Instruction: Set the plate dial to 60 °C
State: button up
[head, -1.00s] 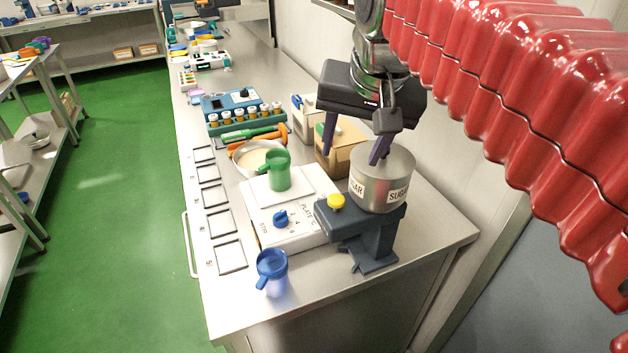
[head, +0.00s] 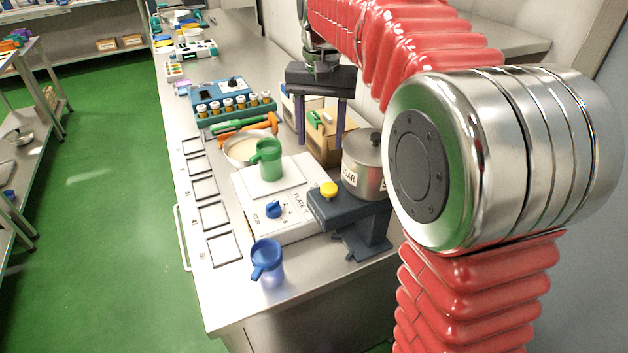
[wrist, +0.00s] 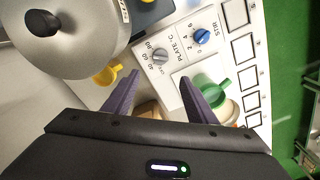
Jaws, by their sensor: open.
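The white hotplate (head: 283,231) stands on the bench with a green jug (head: 268,160) on its top. The plate dial (wrist: 160,57) is a small grey knob in the wrist view, beside the "PLATE °C" lettering and a printed scale with 60 and 80. I cannot tell its setting. In the head view the dispenser stand hides it. The blue stir dial (head: 273,209) sits to its left in the head view. My gripper (head: 321,140) is open and empty, fingers down, behind the hotplate. In the wrist view, the plate dial appears just beyond and between my fingertips (wrist: 159,76).
A blue jug (head: 266,262) stands in front. A bowl (head: 238,148) and cardboard box (head: 325,151) stand behind.

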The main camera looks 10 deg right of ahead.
jog(key=shift+a+f, duration=0.1)
jog(key=shift+f, duration=0.2)
jog(key=shift+f, duration=0.1)
notch_tip(320, 180, down, 14)
jog(key=shift+r, duration=0.2)
dwell(0.5)
jog(key=c, duration=1.1)
